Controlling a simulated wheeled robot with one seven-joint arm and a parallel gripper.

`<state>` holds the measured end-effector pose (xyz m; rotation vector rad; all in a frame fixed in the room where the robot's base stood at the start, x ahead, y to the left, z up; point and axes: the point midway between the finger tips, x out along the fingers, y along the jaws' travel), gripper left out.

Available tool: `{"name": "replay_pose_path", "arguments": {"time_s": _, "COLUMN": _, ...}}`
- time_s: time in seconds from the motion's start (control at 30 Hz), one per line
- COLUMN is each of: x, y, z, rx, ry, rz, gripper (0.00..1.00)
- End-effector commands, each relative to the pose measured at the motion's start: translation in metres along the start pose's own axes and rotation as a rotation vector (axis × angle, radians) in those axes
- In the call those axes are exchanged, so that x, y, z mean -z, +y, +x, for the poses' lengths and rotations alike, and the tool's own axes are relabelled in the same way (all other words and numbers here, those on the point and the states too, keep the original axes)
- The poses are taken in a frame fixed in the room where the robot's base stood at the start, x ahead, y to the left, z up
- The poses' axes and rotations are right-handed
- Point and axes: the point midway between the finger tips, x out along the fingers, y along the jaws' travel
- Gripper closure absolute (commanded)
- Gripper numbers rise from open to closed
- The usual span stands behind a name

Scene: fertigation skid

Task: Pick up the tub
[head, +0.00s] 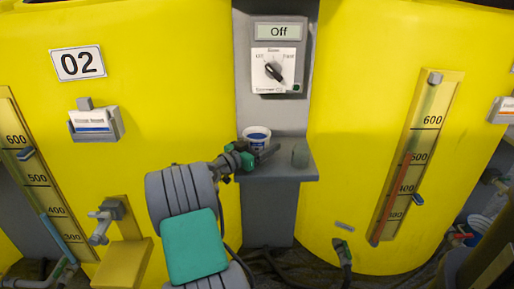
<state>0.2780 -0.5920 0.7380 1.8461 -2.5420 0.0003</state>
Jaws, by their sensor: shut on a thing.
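The tub (257,134) is small and white with a blue patch on it. It is at the left side of the small grey shelf (286,173) between two yellow tanks. My gripper (264,154) reaches in from the lower left and is shut on the tub, with its dark fingers across the tub's lower front. The fingers and the green wrist part hide the tub's base, so I cannot tell whether it touches the shelf.
Above is a control panel with a dial (274,70) under an "Off" display. Yellow tanks (150,60) flank the shelf closely. A blue-marked box (95,123) and a tap (105,220) stick out at left.

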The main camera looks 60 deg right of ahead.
Motion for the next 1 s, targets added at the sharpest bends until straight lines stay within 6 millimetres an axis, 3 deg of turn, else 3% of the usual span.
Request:
{"name": "replay_pose_path", "arguments": {"time_s": 0.1, "x": -0.001, "y": 0.000, "z": 0.000, "rx": 0.000, "ry": -0.001, "rz": -0.001, "gripper": 0.87}}
{"name": "replay_pose_path", "arguments": {"time_s": 0.47, "x": 0.010, "y": 0.000, "z": 0.000, "rx": 0.000, "ry": 0.002, "rz": 0.002, "gripper": 0.88}}
{"name": "replay_pose_path", "arguments": {"time_s": 0.67, "x": 0.042, "y": 0.002, "z": -0.002, "rx": 0.000, "ry": 0.003, "rz": 0.004, "gripper": 0.88}}
{"name": "replay_pose_path", "arguments": {"time_s": 0.9, "x": 0.103, "y": 0.041, "z": -0.034, "rx": 0.002, "ry": 0.004, "rz": 0.007, "gripper": 0.88}}
{"name": "replay_pose_path", "arguments": {"time_s": 1.0, "x": 0.112, "y": 0.065, "z": -0.055, "rx": 0.003, "ry": 0.001, "rz": 0.003, "gripper": 0.88}}
